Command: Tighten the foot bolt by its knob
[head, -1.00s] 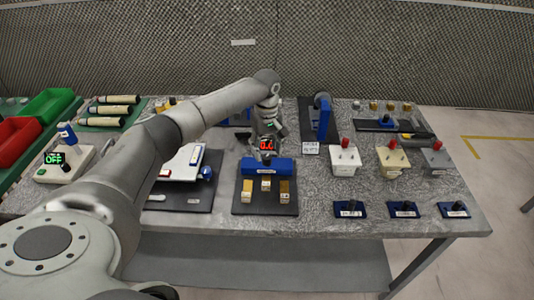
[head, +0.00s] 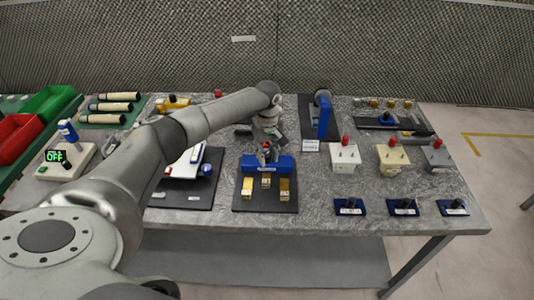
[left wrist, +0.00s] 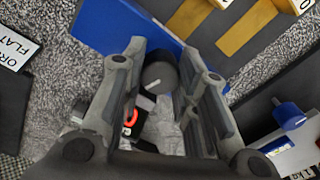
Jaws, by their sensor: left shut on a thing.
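A dark round knob (left wrist: 160,78) with a white mark on its top shows in the left wrist view. It stands beside the edge of a blue block (left wrist: 130,25). My left gripper (left wrist: 158,62) has one finger on each side of the knob and is shut on it. In the head view my left gripper (head: 272,141) is at the back of the same blue block (head: 268,164); the knob is hard to make out there. A small display with red digits (left wrist: 131,118) is partly hidden behind the fingers. My right gripper is not in view.
Pale yellow blocks (head: 266,183) sit in front of the blue block on a black plate (head: 264,205). A white plate fixture (head: 187,163) is close on the left.

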